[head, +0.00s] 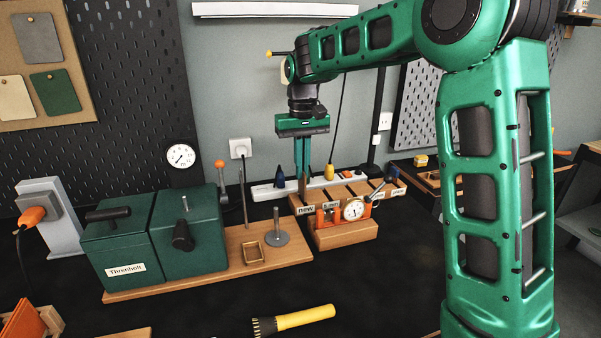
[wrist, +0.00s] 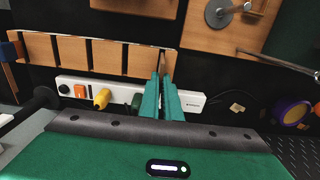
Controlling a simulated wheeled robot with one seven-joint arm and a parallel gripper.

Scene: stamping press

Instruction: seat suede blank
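My gripper (head: 302,178) points down over the left end of a wooden slotted rack (head: 350,186), at the slot labelled "new". A thin brown piece (head: 303,186), perhaps the suede blank, shows edge-on below the fingertips. In the wrist view, my fingers (wrist: 164,80) are close together at the rack's end slot, and a brown edge (wrist: 162,62) shows at their tips. Whether they grip it cannot be made out. The green press (head: 190,235), marked "Threnholt", stands on a wooden base (head: 220,278). On that base are a small square wooden frame (head: 253,262) and a grey disc with a post (head: 278,239).
An orange dial gauge on a wooden block (head: 345,234) stands before the rack. A white power strip (head: 270,190) lies behind. A yellow-handled brush (head: 300,319) lies in front. An upright rod (head: 243,195) rises from the press base. Dark bench in front is mostly clear.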

